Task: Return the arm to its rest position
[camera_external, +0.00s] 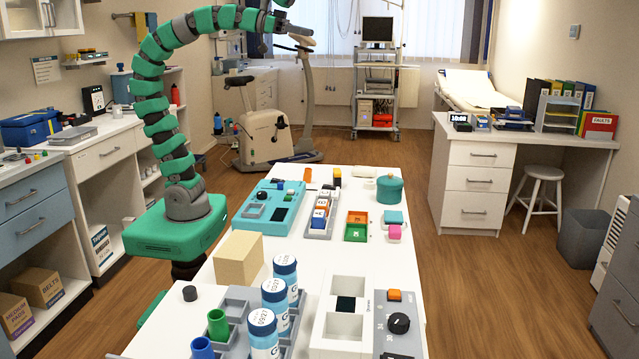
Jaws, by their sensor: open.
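My arm rises from its green base at the left edge of the white table (330,262) and arches up and to the right. My gripper (300,38) hangs at the far end of the arch, near the top of the picture, in front of the exercise bike and window. It is small in this view; its jaws are open and nothing shows between them. It is high above the table and touches nothing that I can make out.
Several white-and-blue bottles (264,335) stand in a grey rack at the table front. A beige block (239,258), a teal panel (248,211), a teal pot (390,188) and a control box (399,325) are also on the table. An exercise bike (265,135) stands behind.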

